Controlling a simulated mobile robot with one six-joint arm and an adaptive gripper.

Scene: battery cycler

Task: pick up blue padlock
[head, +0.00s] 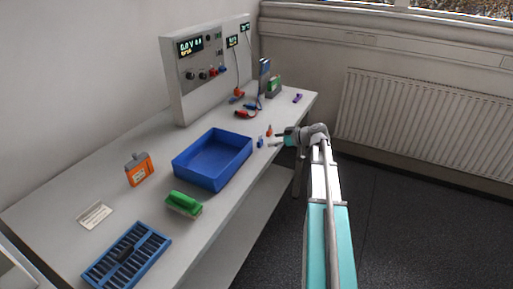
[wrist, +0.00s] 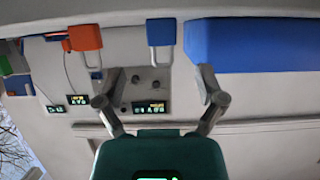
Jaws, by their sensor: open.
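The blue padlock (head: 261,142) stands on the bench, just right of the blue tray. In the wrist view, which looks upside down, the blue padlock (wrist: 160,32) is at the top centre with its grey shackle hanging downward in the picture. My gripper (head: 274,140) is close to the padlock, on its right in the head view. In the wrist view my gripper (wrist: 160,75) has its two fingers spread wide, with the padlock centred between them and a little beyond the tips. Nothing is held.
An orange padlock (head: 269,130) stands close to the blue one; it also shows in the wrist view (wrist: 85,38). The blue tray (head: 190,172) is close on the other side. The battery cycler (head: 180,95) stands behind.

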